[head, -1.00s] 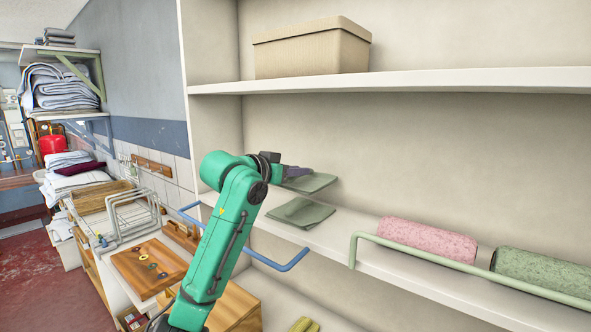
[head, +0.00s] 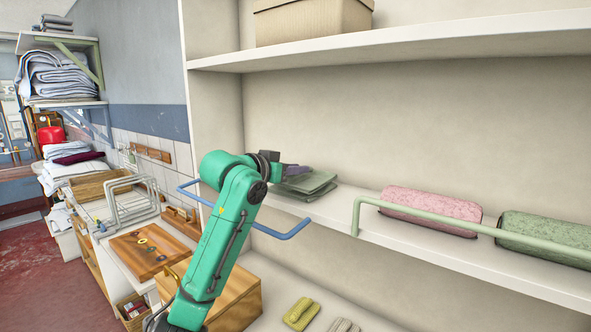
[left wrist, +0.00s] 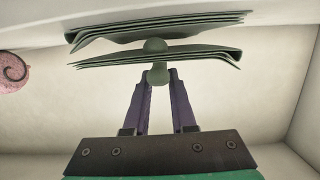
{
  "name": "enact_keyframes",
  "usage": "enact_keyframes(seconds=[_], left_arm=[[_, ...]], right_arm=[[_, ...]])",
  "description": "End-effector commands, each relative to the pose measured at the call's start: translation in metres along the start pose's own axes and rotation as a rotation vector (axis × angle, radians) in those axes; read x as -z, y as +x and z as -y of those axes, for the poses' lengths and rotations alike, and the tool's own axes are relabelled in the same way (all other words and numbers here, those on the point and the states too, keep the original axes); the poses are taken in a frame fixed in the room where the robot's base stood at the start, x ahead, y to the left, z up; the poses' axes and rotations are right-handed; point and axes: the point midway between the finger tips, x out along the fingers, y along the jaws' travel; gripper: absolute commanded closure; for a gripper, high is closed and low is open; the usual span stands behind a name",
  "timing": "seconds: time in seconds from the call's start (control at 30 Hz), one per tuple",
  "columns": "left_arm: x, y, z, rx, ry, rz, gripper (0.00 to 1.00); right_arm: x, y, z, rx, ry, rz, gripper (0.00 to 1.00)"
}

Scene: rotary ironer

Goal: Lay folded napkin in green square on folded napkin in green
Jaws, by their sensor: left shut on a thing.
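My left gripper (head: 296,170), with purple fingers, is shut on a rounded green knob on the upper folded green napkin (head: 312,179). The lower folded green napkin (head: 306,194) lies on the shelf directly beneath it. The left wrist view looks upside down, with the shelf at the top. There the held napkin (left wrist: 195,55) and the lying napkin (left wrist: 200,22) are roughly lined up. The lying napkin's knob (left wrist: 155,45) fills the small gap between them; I cannot tell whether it touches the held one. My right gripper is not in view.
The shelf (head: 420,255) has a green rail (head: 357,215) along its front, a pink roll (head: 430,210) and a green roll (head: 545,238) to the right. A blue rail (head: 270,233) stands in front of the napkins. An upper shelf (head: 400,42) holds a beige box (head: 310,20).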

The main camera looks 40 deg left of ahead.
Motion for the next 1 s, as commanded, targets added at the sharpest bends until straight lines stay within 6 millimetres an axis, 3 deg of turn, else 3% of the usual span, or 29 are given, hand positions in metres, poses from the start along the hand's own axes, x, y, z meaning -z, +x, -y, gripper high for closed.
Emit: enact_keyframes(seconds=[0.17, 0.2, 0.27, 0.67, 0.77, 1.0], left_arm=[[-0.004, 0.001, 0.000, 0.000, 0.000, 0.000, 1.00], [-0.004, 0.001, 0.000, 0.000, 0.000, -0.001, 0.65], [-0.003, 0.001, 0.000, 0.000, 0.000, 0.000, 0.42], [-0.005, -0.006, 0.000, 0.000, 0.000, -0.001, 0.41], [-0.008, -0.024, 0.000, 0.001, 0.002, -0.004, 0.41], [-0.008, -0.097, 0.001, 0.004, 0.003, -0.007, 0.41]], right_arm=[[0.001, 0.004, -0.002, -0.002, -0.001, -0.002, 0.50], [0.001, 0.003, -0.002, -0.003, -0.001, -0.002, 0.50], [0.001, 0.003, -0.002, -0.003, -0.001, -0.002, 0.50], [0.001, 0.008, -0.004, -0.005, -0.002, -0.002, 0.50], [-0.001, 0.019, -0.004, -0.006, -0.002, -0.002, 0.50], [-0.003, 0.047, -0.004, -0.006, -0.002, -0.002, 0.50]])
